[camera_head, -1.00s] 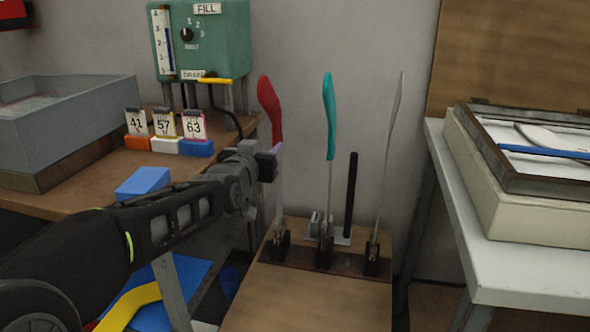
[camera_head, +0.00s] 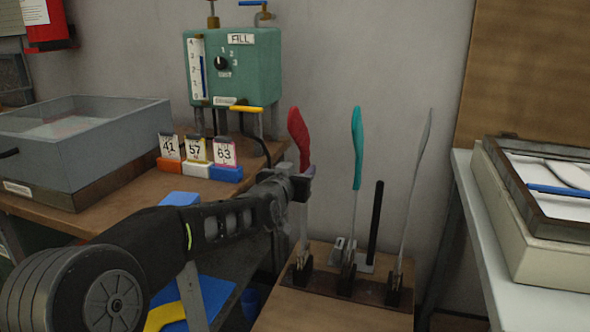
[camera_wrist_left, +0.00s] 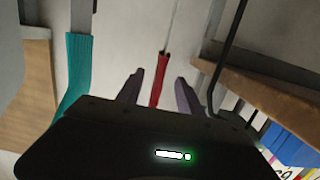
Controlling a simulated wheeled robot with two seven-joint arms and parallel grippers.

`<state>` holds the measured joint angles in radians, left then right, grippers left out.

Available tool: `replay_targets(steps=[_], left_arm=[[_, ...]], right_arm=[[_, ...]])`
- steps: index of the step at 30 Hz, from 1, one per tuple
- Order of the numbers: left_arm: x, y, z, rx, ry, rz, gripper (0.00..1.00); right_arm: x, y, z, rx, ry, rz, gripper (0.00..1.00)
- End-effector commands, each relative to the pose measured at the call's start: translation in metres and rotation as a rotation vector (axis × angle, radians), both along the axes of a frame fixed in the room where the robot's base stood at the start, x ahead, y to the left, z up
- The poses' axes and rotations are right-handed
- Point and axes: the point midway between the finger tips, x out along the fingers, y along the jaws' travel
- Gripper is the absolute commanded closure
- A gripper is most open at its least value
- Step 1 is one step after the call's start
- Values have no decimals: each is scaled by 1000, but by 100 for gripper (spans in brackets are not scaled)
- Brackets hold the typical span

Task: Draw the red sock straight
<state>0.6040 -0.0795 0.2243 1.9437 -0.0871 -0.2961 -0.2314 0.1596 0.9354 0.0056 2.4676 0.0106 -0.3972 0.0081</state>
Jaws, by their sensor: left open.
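The red sock (camera_head: 299,136) hangs over the upper part of the leftmost upright board, and the bare lower part of that board shows below it. My left gripper (camera_head: 303,178) is at the height of the sock's lower end. In the left wrist view the lower part of the red sock (camera_wrist_left: 157,90) lies between the two open purple fingers (camera_wrist_left: 160,92), with a gap on both sides. Its hem lies just beyond the fingertips. The arm hides part of the board's lower length. My right gripper is not in view.
A teal sock (camera_head: 357,150) is on the middle board and the right board (camera_head: 422,165) is bare. A black post (camera_head: 376,222) stands between them. A green FILL box (camera_head: 236,66), numbered cards (camera_head: 196,151) and a grey bin (camera_head: 100,145) are left. A white table (camera_head: 465,190) is right.

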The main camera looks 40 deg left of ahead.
Motion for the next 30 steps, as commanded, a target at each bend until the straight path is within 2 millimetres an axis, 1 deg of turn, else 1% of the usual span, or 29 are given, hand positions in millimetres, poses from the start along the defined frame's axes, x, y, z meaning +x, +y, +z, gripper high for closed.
replay_targets(steps=[1, 3, 9, 12, 16, 25, 30], left_arm=[[6, 2, 1, -4, 2, 0, 56], [12, 5, 0, -3, 1, 1, 56], [29, 10, -3, -3, 1, -1, 56], [34, 12, -4, -1, 1, -1, 56], [38, 13, -5, -1, 0, 0, 56], [38, 13, -5, -1, 0, 0, 56], [38, 13, -5, -1, 0, 0, 69]], right_arm=[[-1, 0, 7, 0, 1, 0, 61], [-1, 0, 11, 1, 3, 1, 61], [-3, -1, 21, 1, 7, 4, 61], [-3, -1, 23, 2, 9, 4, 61], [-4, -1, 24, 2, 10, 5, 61], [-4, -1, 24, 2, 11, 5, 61], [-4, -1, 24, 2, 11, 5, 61]])
